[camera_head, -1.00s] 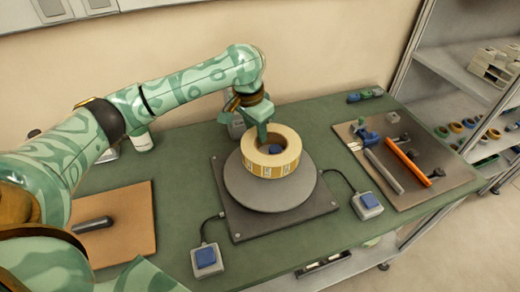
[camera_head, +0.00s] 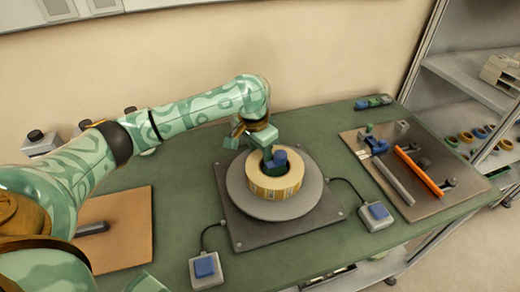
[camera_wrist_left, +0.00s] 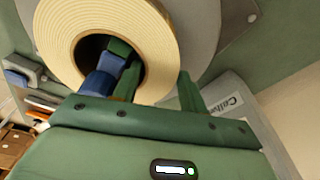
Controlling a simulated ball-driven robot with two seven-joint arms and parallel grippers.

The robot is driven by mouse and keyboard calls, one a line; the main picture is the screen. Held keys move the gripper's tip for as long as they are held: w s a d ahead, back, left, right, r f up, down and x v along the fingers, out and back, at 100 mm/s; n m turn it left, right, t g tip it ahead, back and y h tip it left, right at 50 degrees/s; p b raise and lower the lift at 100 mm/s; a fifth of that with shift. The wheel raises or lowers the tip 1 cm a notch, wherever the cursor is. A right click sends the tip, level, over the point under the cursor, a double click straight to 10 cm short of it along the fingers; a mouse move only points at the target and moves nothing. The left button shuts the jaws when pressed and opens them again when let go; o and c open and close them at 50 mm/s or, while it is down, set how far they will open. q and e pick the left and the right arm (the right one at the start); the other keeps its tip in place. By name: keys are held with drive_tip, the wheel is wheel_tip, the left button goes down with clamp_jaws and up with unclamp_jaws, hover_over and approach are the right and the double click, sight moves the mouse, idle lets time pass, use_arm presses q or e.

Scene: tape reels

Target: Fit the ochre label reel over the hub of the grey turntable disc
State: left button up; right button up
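The ochre label reel (camera_head: 264,184) lies around the blue hub (camera_head: 279,157) and appears to rest flat on the grey turntable disc (camera_head: 233,190). The hub's top shows above the reel's hole. In the wrist view the reel (camera_wrist_left: 62,38) fills the upper left, with the blue hub (camera_wrist_left: 102,78) in its hole. My left gripper (camera_head: 252,154) straddles the reel's wall, one finger in the hole beside the hub, the other outside. In the wrist view slim gaps show between the fingers (camera_wrist_left: 157,85) and the wall, so it looks open.
The disc sits on a dark square base plate (camera_head: 245,238). Cabled blue-button boxes stand at its front left (camera_head: 206,270) and right (camera_head: 377,215). A tool board (camera_head: 440,205) lies at the right, a brown board (camera_head: 130,220) at the left. Shelving stands beyond the right edge.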

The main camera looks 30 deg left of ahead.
use_arm(q)
wheel_tip(320, 180, up, 12)
drive_tip(key=s+p, duration=0.1)
drive_tip(key=p, duration=0.5)
drive_tip(key=shift+s+a+r, duration=0.2)
drive_tip(key=shift+s+a, duration=0.1)
drive_tip(key=shift+s, duration=0.1)
drive_tip(key=shift+f, duration=0.15)
